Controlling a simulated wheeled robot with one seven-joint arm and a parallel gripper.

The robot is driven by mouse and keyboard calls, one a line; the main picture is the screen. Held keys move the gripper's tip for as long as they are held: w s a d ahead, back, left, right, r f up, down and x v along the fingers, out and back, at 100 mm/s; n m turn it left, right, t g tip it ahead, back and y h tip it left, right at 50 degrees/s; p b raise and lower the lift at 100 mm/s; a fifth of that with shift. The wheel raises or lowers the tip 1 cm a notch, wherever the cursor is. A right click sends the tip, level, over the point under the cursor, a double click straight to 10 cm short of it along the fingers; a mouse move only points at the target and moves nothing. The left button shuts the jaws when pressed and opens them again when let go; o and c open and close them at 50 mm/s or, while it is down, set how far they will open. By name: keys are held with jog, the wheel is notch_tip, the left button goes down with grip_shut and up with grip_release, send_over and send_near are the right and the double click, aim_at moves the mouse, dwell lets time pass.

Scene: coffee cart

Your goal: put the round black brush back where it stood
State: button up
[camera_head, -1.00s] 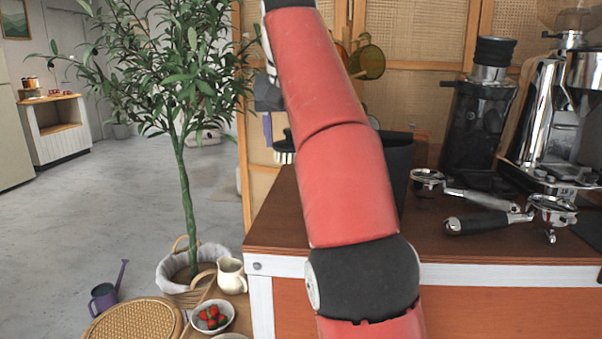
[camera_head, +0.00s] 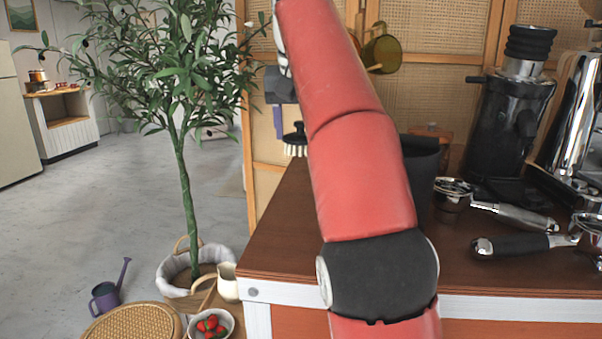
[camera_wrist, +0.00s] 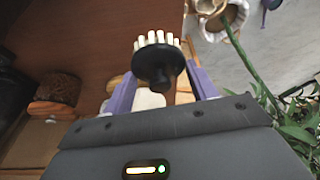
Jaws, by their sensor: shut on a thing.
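The round black brush (camera_wrist: 158,65) is in my gripper (camera_wrist: 162,92), between its purple fingers in the wrist view. Its black disc faces the camera and its pale bristles show at the disc's far edge. In the head view the brush (camera_head: 295,140) hangs left of my red arm, with its bristles down, near the far left corner of the counter. My gripper shows there partly as purple and grey parts (camera_head: 279,115) above the brush; the arm hides some of it. The brush is held up in the air, apart from the counter top as far as I can see.
The brown counter (camera_head: 275,225) holds a black bin (camera_head: 424,165), a grinder (camera_head: 500,125) and portafilters (camera_head: 515,243) to the right. A tree in a basket (camera_head: 180,275) stands left of the counter. A brown-topped object (camera_wrist: 58,90) lies left in the wrist view.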

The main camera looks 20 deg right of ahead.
jog(key=shift+f+b, duration=1.3)
jog(key=shift+f, duration=2.7)
jog(key=shift+f, duration=0.1)
jog(key=shift+f, duration=0.15)
jog(key=o, duration=0.9)
jog(key=shift+o, duration=0.2)
jog(key=shift+b, duration=0.4)
jog(key=p+v, duration=0.1)
jog(key=v, duration=0.1)
jog(key=p+v, duration=0.1)
jog(key=v, duration=0.1)
jog(key=d+p+v, duration=0.1)
jog(key=v, duration=0.2)
jog(key=shift+w, duration=0.2)
jog(key=shift+s+r, duration=0.3)
jog(key=shift+r, duration=0.25)
jog(key=shift+a, duration=0.1)
